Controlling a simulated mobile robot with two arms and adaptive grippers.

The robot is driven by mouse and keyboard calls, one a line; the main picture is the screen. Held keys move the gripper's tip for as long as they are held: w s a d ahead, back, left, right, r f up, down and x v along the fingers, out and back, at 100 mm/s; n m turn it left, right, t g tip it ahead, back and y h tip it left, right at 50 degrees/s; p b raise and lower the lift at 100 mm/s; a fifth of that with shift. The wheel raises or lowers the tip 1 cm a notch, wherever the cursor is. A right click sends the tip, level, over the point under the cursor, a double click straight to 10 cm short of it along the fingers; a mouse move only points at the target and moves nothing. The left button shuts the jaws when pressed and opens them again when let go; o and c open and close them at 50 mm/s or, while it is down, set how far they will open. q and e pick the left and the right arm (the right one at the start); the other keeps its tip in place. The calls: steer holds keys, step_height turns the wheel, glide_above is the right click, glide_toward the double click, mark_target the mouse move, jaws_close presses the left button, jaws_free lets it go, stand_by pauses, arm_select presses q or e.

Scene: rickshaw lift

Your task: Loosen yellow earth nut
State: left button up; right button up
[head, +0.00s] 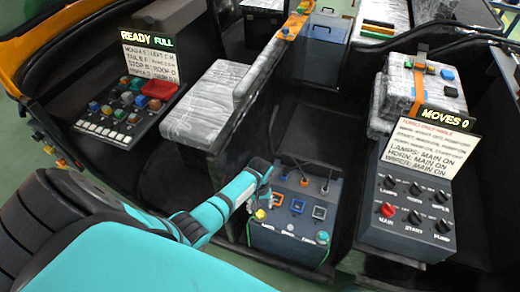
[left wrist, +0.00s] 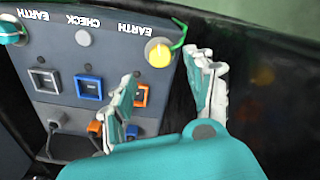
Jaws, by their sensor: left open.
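The yellow earth nut (head: 261,214) is a small round yellow knob on the left of a grey panel box (head: 290,246). In the left wrist view the yellow nut (left wrist: 158,54) sits by the word EARTH, with a green wire beside it. My left gripper (head: 258,192) is open at the box's left side. In the left wrist view its two fingertips (left wrist: 163,68) appear on either side of the nut, apart from it. The distance along the view is hard to tell. A teal nut (head: 322,237) is at the other end. My right gripper is out of view.
Orange and blue square sockets (head: 297,206) and plugs with cables (head: 304,183) sit behind the nuts. A switch console (head: 407,212) stands right, under a MOVES 0 sign (head: 447,116). A wrapped seat (head: 205,105) and button console (head: 120,110) are left.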

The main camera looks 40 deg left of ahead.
mark_target(260, 214)
arm_select(q)
step_height(260, 214, up, 5)
steer(key=shift+r, duration=0.1)
stand_by(0.6)
